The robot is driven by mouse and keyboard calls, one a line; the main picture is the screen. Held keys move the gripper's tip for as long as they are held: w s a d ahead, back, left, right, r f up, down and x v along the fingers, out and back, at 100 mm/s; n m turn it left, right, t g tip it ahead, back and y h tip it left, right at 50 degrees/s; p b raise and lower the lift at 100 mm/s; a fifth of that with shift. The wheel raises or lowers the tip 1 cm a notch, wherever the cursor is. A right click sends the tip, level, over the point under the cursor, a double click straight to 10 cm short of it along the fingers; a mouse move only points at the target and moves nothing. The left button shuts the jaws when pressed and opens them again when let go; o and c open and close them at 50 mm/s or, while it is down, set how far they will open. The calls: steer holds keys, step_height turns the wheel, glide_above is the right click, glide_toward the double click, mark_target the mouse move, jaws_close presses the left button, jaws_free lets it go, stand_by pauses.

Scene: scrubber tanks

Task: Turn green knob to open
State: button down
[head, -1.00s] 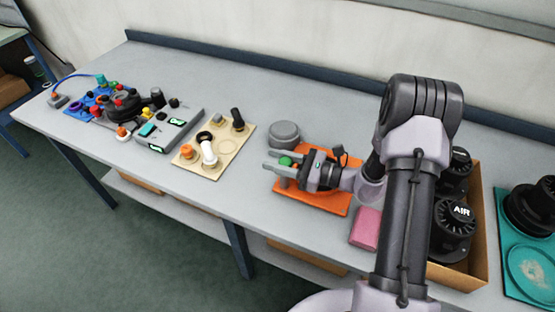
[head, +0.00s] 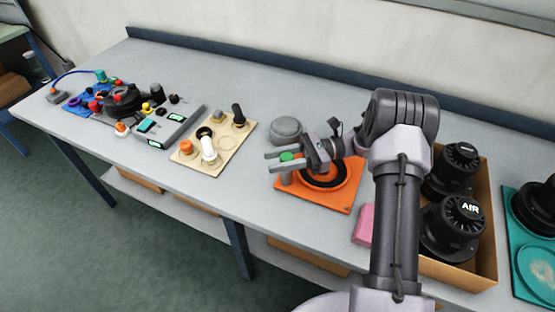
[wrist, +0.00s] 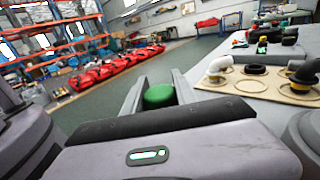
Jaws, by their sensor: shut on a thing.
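The green knob (head: 287,156) sits on a grey stem at the left edge of an orange board (head: 342,200) on the bench. My gripper (head: 284,162) is around the green knob, one finger on each side, and is shut on it. The wrist view shows the green knob (wrist: 159,96) between the two fingers, against the housing edge. The knob's lower part and exact contact with the fingers are hidden.
A grey round lid (head: 286,130) stands behind the board. A pink block (head: 364,225) lies to its right, before a box (head: 484,262) with black AIR caps. A beige board (head: 185,165) with fittings is to the left. Bare bench lies between the boards.

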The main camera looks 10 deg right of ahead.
stand_by(0.4)
steer(key=c, duration=1)
jaws_free()
steer(key=shift+a, duration=0.1)
steer(key=w+d+p, duration=0.1)
steer(key=d+p, duration=0.1)
steer(key=d, duration=1)
